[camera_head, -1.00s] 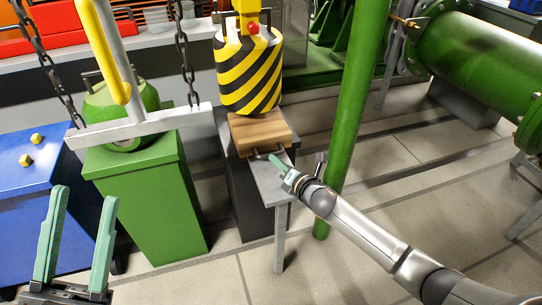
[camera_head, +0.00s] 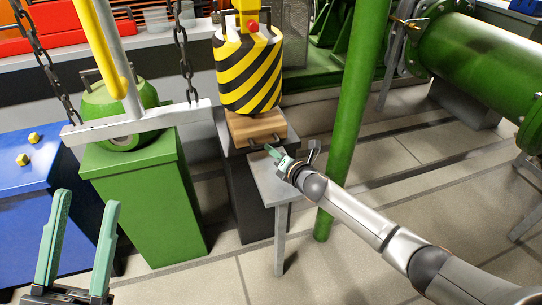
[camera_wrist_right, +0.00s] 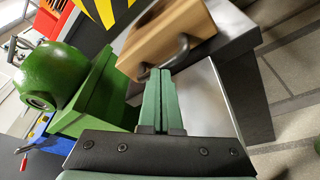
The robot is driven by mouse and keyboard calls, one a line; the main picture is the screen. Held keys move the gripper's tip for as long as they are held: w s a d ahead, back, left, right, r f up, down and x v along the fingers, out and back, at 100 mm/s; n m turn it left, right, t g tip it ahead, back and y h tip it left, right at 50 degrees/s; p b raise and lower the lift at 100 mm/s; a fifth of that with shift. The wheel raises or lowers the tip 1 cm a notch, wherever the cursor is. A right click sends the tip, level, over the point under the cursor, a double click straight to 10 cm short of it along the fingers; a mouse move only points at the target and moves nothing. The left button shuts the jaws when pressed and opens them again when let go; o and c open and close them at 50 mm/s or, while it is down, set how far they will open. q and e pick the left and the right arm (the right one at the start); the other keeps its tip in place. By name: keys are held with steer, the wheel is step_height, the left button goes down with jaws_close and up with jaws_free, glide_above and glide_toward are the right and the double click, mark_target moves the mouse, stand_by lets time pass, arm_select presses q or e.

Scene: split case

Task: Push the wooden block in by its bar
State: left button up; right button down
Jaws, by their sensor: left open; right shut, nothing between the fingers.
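The wooden block (camera_head: 262,127) sits on the dark stand's top, under the black-and-yellow striped weight (camera_head: 248,70). Its dark bar (camera_wrist_right: 183,48) is on the face toward me, and the block also shows in the right wrist view (camera_wrist_right: 160,32). My right gripper (camera_head: 269,150) is shut and empty, its green fingertips right at the bar. In the wrist view the shut fingers (camera_wrist_right: 158,72) end beside the bar's lower end; I cannot tell whether they touch it. My left gripper (camera_head: 88,205) is open and empty at the lower left, far from the block.
A grey side table (camera_head: 275,187) stands in front of the dark stand, under my right gripper. A green post (camera_head: 345,130) rises close to my right arm. A green box (camera_head: 150,210) and a chain-hung grey beam (camera_head: 135,125) are to the left.

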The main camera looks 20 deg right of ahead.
mark_target(290, 197)
steer(key=shift+w+a+b, duration=0.1)
steer(key=shift+w+b, duration=0.55)
steer(key=shift+w, duration=0.95)
arm_select(q)
steer(key=shift+d+f, duration=0.1)
steer(key=shift+f, duration=0.7)
arm_select(e)
steer(key=shift+s+r+p, duration=0.1)
steer(key=shift+s+p, duration=0.9)
steer(key=shift+s, duration=0.5)
steer(key=shift+s+p, duration=0.3)
steer(key=shift+s, duration=0.4)
steer(key=shift+s+d+p, duration=0.15)
steer(key=shift+s+p, duration=0.55)
steer(key=shift+s, duration=1.15)
steer(key=shift+s+d+p, duration=0.15)
steer(key=shift+s+p, duration=0.5)
steer(key=shift+s, duration=1.15)
steer(key=shift+s+d+p, duration=0.1)
steer(key=shift+s+p, duration=0.5)
steer(key=shift+s, duration=2.4)
arm_select(q)
step_height(290, 197, up, 7)
steer(key=m, duration=0.1)
steer(key=shift+s+a, duration=0.15)
steer(key=shift+a, duration=0.15)
arm_select(e)
steer(key=shift+s+d, duration=0.1)
steer(key=shift+s, duration=1.3)
